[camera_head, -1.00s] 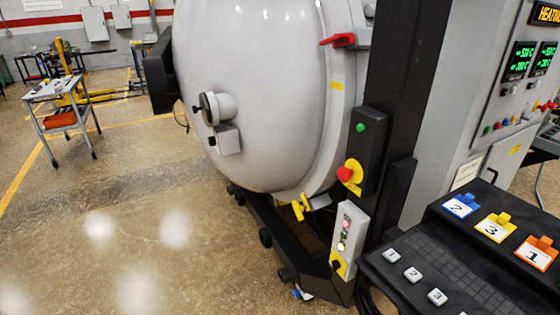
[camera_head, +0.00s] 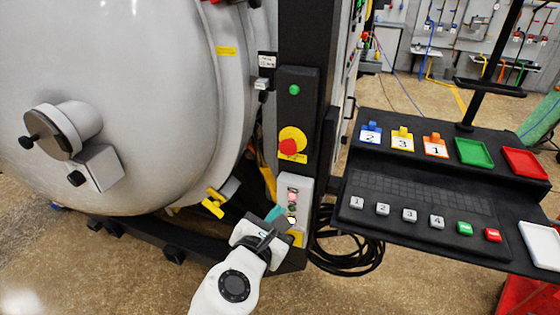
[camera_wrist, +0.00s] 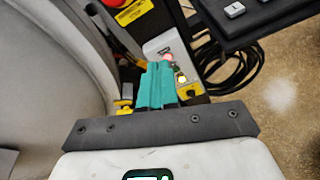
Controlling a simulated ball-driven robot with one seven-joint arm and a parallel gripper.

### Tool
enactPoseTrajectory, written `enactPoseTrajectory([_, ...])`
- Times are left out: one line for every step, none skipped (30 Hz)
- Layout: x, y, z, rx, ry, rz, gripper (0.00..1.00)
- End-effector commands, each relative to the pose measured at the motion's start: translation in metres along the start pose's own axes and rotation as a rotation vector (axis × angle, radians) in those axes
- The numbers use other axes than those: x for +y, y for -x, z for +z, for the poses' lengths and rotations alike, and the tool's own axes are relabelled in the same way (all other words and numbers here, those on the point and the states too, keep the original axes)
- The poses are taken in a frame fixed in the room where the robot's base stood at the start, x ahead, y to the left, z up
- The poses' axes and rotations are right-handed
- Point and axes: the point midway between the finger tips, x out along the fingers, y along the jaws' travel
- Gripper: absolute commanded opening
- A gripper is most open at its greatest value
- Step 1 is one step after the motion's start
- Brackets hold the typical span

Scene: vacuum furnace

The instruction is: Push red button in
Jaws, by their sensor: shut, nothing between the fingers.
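A red mushroom button (camera_head: 289,147) sits on a yellow round plate on the black column, below a small green button. It shows at the top of the wrist view (camera_wrist: 112,3), partly cut off. Below it, a light grey control box (camera_head: 307,187) carries a small lit pinkish-red button (camera_head: 292,196) and other small round parts beneath. The lit red one also shows in the wrist view (camera_wrist: 168,58). My gripper (camera_head: 277,212) has teal fingers, shut and empty, in front of the box's lower part. The fingers (camera_wrist: 157,66) cover part of the box; whether they touch it is unclear.
The large grey furnace vessel (camera_head: 120,110) fills the left. A yellow handle (camera_head: 213,203) sticks out low beside the box. A black console (camera_head: 450,220) with numbered buttons stands to the right, with coiled black cables (camera_head: 345,255) on the floor between.

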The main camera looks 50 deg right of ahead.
Motion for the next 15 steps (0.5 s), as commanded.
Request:
enactPoseTrajectory([0.014,0.008,0.008,-0.06,0.076,0.019,0.0])
enactPoseTrajectory([0.02,0.013,0.014,-0.095,0.123,0.026,0.0])
enactPoseTrajectory([0.028,0.019,0.02,-0.137,0.177,0.031,0.0])
enactPoseTrajectory([0.032,0.023,0.025,-0.164,0.211,0.034,0.0])
enactPoseTrajectory([0.036,0.026,0.028,-0.188,0.241,0.035,0.0])
enactPoseTrajectory([0.04,0.03,0.032,-0.214,0.274,0.034,0.0])
enactPoseTrajectory([0.043,0.033,0.035,-0.228,0.293,0.034,0.0])
enactPoseTrajectory([0.045,0.034,0.037,-0.24,0.307,0.033,0.0])
enactPoseTrajectory([0.046,0.035,0.039,-0.25,0.321,0.032,0.0])
enactPoseTrajectory([0.047,0.034,0.04,-0.256,0.328,0.031,0.0])
enactPoseTrajectory([0.048,0.033,0.041,-0.26,0.332,0.03,0.0])
enactPoseTrajectory([0.048,0.03,0.043,-0.261,0.334,0.029,0.0])
enactPoseTrajectory([0.048,0.026,0.044,-0.261,0.335,0.028,0.0])
enactPoseTrajectory([0.048,0.022,0.045,-0.26,0.334,0.027,0.0])
enactPoseTrajectory([0.049,0.016,0.046,-0.26,0.334,0.027,0.0])
